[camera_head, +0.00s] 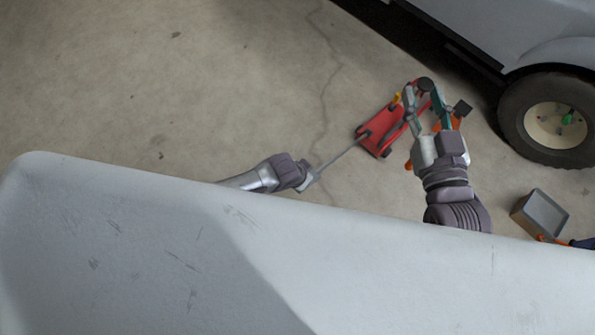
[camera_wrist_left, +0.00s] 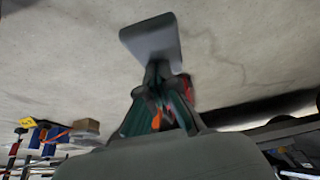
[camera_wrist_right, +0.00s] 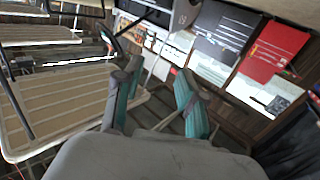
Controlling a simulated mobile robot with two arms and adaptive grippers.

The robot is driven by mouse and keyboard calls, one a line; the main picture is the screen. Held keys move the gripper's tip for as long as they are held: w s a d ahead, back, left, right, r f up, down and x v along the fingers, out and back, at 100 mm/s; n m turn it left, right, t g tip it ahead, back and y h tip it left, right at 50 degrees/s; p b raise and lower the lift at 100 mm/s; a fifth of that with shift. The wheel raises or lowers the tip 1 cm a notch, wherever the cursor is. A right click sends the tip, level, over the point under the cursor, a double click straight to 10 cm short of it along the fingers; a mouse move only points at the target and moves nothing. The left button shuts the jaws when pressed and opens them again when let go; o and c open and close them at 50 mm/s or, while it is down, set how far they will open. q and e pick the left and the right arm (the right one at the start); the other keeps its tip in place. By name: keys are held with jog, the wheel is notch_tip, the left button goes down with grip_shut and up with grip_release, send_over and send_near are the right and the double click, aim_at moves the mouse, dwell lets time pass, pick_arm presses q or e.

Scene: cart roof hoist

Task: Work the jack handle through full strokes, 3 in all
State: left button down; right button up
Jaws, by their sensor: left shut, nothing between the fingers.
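The red jack (camera_head: 375,140) sits on the concrete floor at centre right in the head view. Its thin grey jack handle (camera_head: 340,157) slants down-left from it. My left gripper (camera_head: 309,181) is at the handle's lower end, its jaws shut with nothing between them. Whether it touches the handle is unclear. In the left wrist view its fingers (camera_wrist_left: 160,75) are together. My right gripper (camera_head: 430,103) is above the jack's right side, hiding part of it. In the right wrist view its fingers (camera_wrist_right: 158,85) are apart and empty.
A pale panel (camera_head: 150,250) fills the foreground and hides parts of my arms. A vehicle with a dark wheel (camera_head: 550,120) stands at upper right. A grey tray (camera_head: 540,213) lies at lower right. Orange parts (camera_head: 408,165) show beside the right gripper. The floor left is clear.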

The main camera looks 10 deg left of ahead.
pick_arm(q)
jog(key=p+v, duration=0.1)
jog(key=v, duration=0.1)
jog(key=shift+s+a+r, duration=0.1)
jog(key=shift+s+r, duration=0.1)
jog(key=shift+r, duration=0.1)
jog(key=shift+p+v, duration=0.85)
jog(key=shift+v, duration=0.3)
jog(key=p+v, duration=0.2)
jog(key=v, duration=0.2)
jog(key=shift+s+a+r, duration=0.15)
jog(key=shift+s+r, duration=0.05)
jog(key=shift+r, duration=0.1)
pick_arm(e)
jog(key=s+d+f+g+h, duration=0.2)
jog(key=s+d+f+g, duration=0.1)
jog(key=s+f+g, duration=0.4)
jog(key=s+d+f+g+h, duration=0.1)
jog(key=s+d+f+g, duration=0.2)
jog(key=s+f+g, duration=0.4)
jog(key=shift+s+d+f+m+h, duration=0.25)
jog(key=shift+s+f+m+h, duration=0.15)
jog(key=shift+s, duration=0.6)
